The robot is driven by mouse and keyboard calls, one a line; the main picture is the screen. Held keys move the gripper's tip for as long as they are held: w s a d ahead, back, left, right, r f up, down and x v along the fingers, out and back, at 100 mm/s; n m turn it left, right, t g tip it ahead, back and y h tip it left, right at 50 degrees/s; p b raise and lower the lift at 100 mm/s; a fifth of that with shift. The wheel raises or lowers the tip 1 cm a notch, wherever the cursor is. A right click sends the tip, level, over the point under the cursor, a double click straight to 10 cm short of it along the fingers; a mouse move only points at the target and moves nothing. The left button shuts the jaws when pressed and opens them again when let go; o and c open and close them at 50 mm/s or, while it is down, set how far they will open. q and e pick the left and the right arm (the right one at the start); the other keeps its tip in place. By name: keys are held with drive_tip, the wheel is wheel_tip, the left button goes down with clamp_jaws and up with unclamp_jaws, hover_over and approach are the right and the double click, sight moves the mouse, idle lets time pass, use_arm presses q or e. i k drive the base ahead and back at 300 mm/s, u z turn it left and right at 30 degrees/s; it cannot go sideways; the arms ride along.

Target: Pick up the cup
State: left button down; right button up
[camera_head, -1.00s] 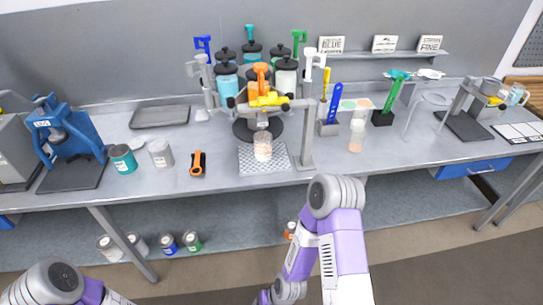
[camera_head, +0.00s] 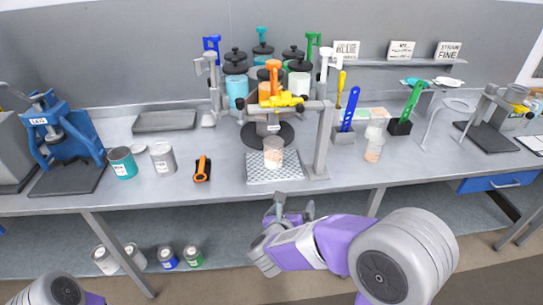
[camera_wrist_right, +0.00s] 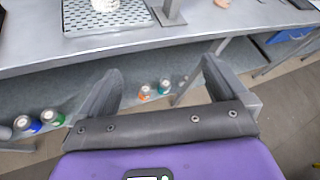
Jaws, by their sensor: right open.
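A clear cup (camera_head: 273,153) with pinkish contents stands upright on the perforated drip tray (camera_head: 290,178), under the dispenser's yellow valve (camera_head: 280,101). Its lower part also shows at the top edge of the right wrist view (camera_wrist_right: 105,5). A second, similar clear cup (camera_head: 374,149) stands on the bench to the right. My right gripper (camera_head: 290,208) is in front of the bench edge, short of the drip tray, with its fingers apart. In the right wrist view, nothing is between the fingers (camera_wrist_right: 158,85). My left gripper is out of view; only part of my left arm shows at bottom left.
The dispenser post (camera_head: 322,140) rises right of the first cup. An orange-black tool (camera_head: 203,169), a grey can (camera_head: 162,158) and a teal can (camera_head: 122,162) stand to the left. A blue press (camera_head: 65,140) is far left. More cans sit on the lower shelf (camera_head: 225,235).

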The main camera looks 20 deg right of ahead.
sight(273, 145)
drive_tip(key=i, duration=0.9)
